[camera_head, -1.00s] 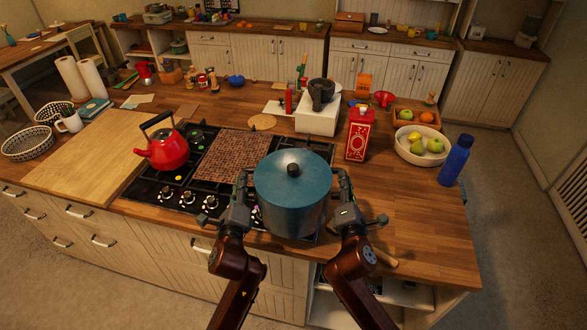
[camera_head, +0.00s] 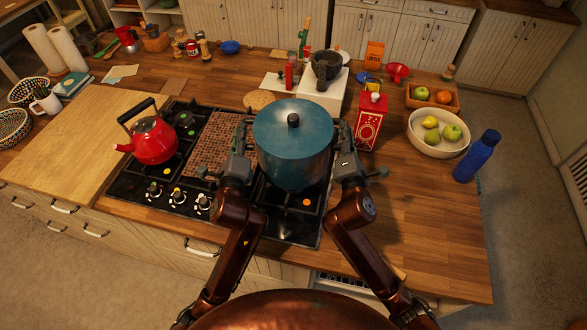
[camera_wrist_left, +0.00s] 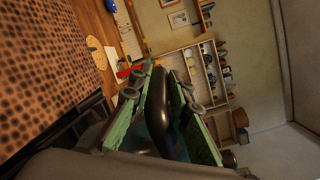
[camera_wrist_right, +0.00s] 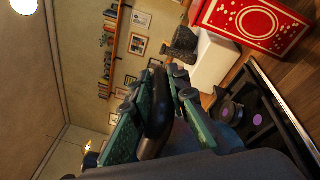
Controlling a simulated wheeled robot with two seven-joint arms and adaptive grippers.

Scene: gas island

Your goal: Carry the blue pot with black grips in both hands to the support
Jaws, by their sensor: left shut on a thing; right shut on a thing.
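The blue pot (camera_head: 292,150) with its lid on is upright between my two hands, over the right part of the black hob (camera_head: 290,232). It looks held above the burners; the gap is hard to tell. My left gripper (camera_head: 242,158) is shut on the pot's left black grip (camera_wrist_left: 170,105), seen between the green fingers in the left wrist view. My right gripper (camera_head: 345,160) is shut on the right black grip (camera_wrist_right: 157,125). A brown perforated mat (camera_head: 217,148) lies on the hob just left of the pot. Which thing is the support is not certain.
A red kettle (camera_head: 153,140) stands on the hob's left. A red carton (camera_head: 370,122) stands close right of the pot. Behind are a white block (camera_head: 322,97) with a dark mortar (camera_head: 326,66) and a round board (camera_head: 259,99). A fruit bowl (camera_head: 438,132) and blue bottle (camera_head: 478,156) stand right.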

